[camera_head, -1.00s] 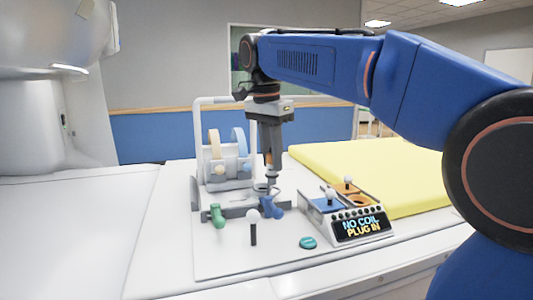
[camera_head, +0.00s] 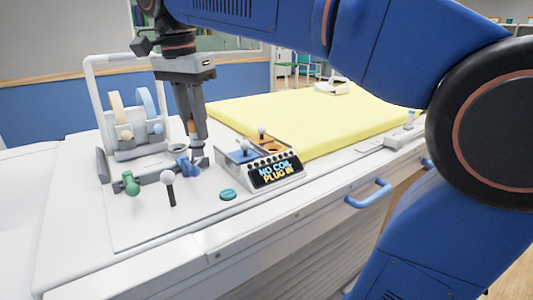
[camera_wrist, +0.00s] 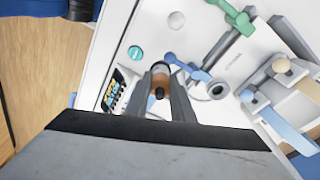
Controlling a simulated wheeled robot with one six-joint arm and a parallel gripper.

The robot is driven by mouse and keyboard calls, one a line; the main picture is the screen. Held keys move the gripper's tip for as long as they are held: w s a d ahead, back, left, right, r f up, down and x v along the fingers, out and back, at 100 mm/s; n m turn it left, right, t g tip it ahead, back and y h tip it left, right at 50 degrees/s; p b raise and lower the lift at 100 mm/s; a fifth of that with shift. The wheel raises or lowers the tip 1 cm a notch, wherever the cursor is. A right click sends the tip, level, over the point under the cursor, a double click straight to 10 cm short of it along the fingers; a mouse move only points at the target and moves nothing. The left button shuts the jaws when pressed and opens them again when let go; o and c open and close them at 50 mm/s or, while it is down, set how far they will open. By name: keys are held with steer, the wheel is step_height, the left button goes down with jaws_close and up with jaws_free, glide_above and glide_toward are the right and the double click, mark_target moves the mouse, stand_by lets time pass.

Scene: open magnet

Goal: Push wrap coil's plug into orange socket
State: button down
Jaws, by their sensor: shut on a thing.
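My gripper (camera_head: 199,142) points down over the white tabletop, left of the console. In the wrist view its fingers (camera_wrist: 160,92) are shut on an orange-brown plug-like piece (camera_wrist: 162,72) with a dark centre. Whether a cable runs from it cannot be seen. The console (camera_head: 275,174) has a display reading "NO COIL PLUG IN", a blue area (camera_head: 240,155) and an orange socket area (camera_head: 266,145) behind. The opening of the orange socket cannot be made out. The held piece is apart from the console.
A white-framed rack (camera_head: 88,95) with a tan ring and a blue ring stands left of my gripper. A yellow mattress (camera_head: 310,115) lies behind.

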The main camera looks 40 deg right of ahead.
steer(key=shift+r, duration=3.15)
steer(key=w+d, duration=0.1)
steer(key=d, duration=2.1)
steer(key=shift+w+d, duration=0.25)
steer(key=shift+w, duration=0.1)
step_height(320, 180, down, 10)
steer(key=shift+f, duration=1.25)
stand_by(0.6)
